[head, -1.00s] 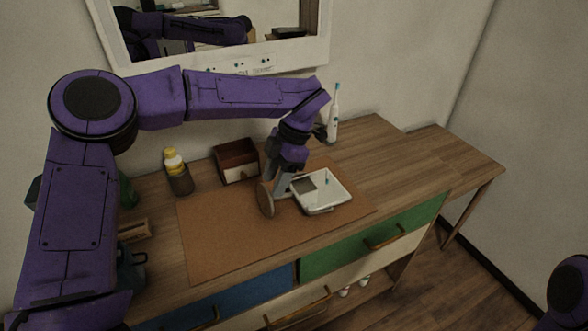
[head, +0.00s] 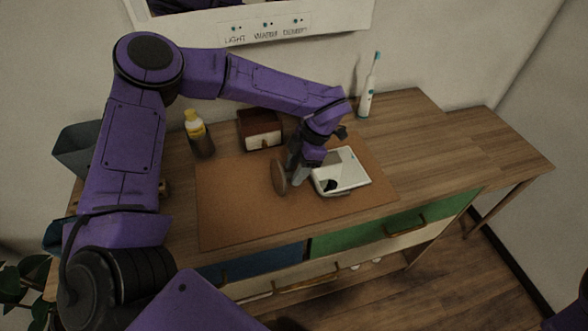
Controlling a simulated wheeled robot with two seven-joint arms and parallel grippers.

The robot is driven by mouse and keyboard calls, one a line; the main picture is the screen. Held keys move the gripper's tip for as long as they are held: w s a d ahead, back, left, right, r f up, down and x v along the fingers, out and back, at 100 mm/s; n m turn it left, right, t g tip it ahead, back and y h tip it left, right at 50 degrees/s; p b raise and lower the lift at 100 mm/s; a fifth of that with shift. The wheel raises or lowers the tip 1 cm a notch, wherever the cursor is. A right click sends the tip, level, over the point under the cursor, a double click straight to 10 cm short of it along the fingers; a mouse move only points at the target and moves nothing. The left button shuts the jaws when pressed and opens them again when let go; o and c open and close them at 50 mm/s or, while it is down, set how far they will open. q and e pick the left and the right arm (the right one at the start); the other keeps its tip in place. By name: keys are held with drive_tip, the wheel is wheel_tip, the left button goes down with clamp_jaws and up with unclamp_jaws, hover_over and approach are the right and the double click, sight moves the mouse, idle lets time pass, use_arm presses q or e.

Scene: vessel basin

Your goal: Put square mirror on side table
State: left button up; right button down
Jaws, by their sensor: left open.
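The square mirror (head: 345,168) lies face up on the brown mat, with a pale frame and a bright face that holds a dark reflection. My left gripper (head: 298,176) is open and points down at the mirror's left edge. A round wooden disc (head: 279,176) stands on edge just left of the fingers. I cannot tell whether the fingers touch the mirror or the disc. The side table (head: 515,150) is a lower wooden top at the right, beyond the dresser's end, and its visible top is bare. My right gripper is not in view.
The dresser top (head: 420,140) is clear right of the mat (head: 235,210). A wall mirror (head: 330,30) hangs behind.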

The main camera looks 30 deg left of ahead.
use_arm(q)
drive_tip(key=shift+w+a+f, duration=0.1)
drive_tip(key=shift+w, duration=0.05)
drive_tip(key=shift+s+r, duration=0.4)
drive_tip(key=shift+s, duration=0.1)
drive_tip(key=c, duration=0.6)
drive_tip(key=shift+s, duration=0.1)
clamp_jaws()
drive_tip(key=shift+w, duration=0.2)
